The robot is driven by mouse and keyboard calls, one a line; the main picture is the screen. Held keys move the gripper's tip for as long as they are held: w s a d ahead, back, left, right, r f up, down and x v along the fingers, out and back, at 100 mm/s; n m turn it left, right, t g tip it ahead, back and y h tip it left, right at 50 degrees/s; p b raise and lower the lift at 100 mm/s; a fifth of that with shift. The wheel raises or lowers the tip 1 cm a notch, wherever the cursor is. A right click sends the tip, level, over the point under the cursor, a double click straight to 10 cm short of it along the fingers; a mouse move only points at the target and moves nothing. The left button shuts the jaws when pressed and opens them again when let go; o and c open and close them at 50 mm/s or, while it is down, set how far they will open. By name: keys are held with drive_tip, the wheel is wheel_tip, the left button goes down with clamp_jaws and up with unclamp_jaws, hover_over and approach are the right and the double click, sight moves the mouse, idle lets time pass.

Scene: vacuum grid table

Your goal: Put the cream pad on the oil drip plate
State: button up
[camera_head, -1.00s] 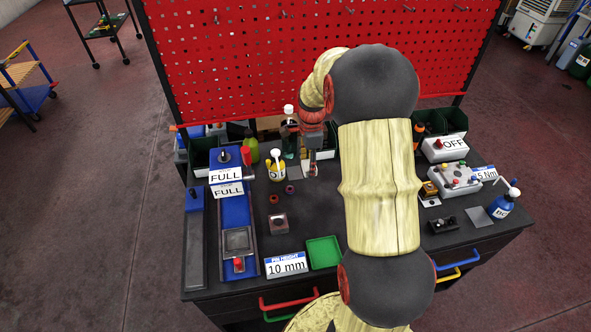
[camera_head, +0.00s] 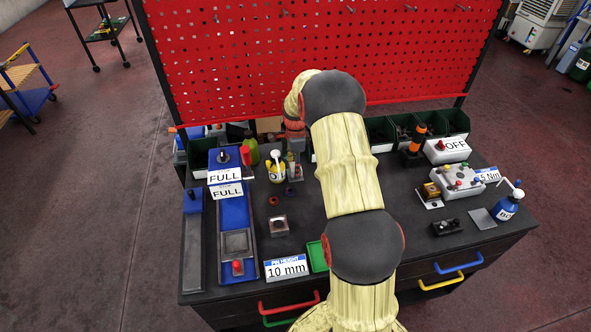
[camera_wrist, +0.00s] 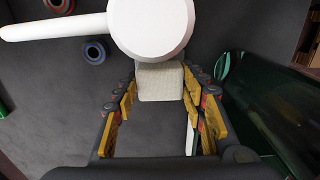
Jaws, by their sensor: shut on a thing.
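The cream pad (camera_wrist: 160,82) is a small pale block between the fingertips of my gripper (camera_wrist: 160,100) in the wrist view, and the gripper is shut on it. A white pump head with a long spout (camera_wrist: 150,25) covers part of the view just beyond the pad. In the head view my gripper (camera_head: 294,170) is low over the table, right beside the yellow oil bottle (camera_head: 275,172) with its white pump top. The pad is too small to make out there. I cannot clearly make out the oil drip plate; my gripper may hide it.
Dark green bins (camera_head: 380,131) line the back. A green tray (camera_head: 317,257) is partly hidden by my arm. Bare table lies between the rings and my arm.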

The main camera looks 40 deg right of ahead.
drive_tip(key=shift+f, duration=0.4)
drive_tip(key=shift+f, duration=0.15)
drive_tip(key=o, duration=1.1)
drive_tip(key=shift+o, duration=0.2)
wheel_tip(320, 180, up, 12)
drive_tip(key=p, duration=0.2)
drive_tip(key=shift+r, duration=0.2)
